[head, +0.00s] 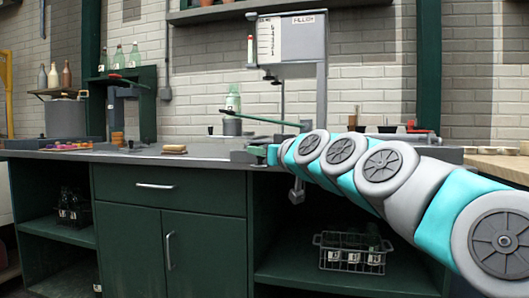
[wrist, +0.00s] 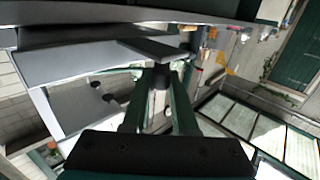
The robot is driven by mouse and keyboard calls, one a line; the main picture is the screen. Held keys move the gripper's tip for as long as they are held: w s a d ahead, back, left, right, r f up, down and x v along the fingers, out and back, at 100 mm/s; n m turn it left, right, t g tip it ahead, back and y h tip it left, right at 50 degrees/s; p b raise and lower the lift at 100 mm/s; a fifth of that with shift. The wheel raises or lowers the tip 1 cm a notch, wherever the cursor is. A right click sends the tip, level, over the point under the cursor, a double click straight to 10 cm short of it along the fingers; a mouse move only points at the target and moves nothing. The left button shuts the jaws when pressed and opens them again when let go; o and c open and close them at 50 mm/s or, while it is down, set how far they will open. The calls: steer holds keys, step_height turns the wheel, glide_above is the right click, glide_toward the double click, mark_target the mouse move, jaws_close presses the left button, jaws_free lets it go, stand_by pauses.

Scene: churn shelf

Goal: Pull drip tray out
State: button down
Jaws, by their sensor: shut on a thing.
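The filling machine (head: 292,38) stands at the back of the counter, with a bottle (head: 233,98) left of its column. My gripper (head: 243,156) is at the counter's front edge, below and in front of the machine. In the wrist view, my green fingers (wrist: 158,80) are shut on a small dark grey piece, which I take for the drip tray's handle. A flat grey surface (wrist: 75,62) is beyond it; I cannot tell whether it is the tray. In the head view my arm and gripper cover the area under the machine, so the tray cannot be made out there.
A tan block (head: 174,149) lies on the counter (head: 205,158) left of my gripper. A green bottle stand (head: 140,100) and a grey pot (head: 65,118) are further left. A wire basket of bottles (head: 350,255) sits on the shelf below. The floor in front is mostly out of view.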

steer(key=shift+s, duration=0.25)
steer(key=c, duration=0.7)
jaws_free()
steer(key=shift+a, duration=0.1)
steer(key=shift+s, duration=0.1)
steer(key=v, duration=0.7)
steer(key=shift+s+d+p, duration=0.25)
steer(key=shift+p, duration=0.05)
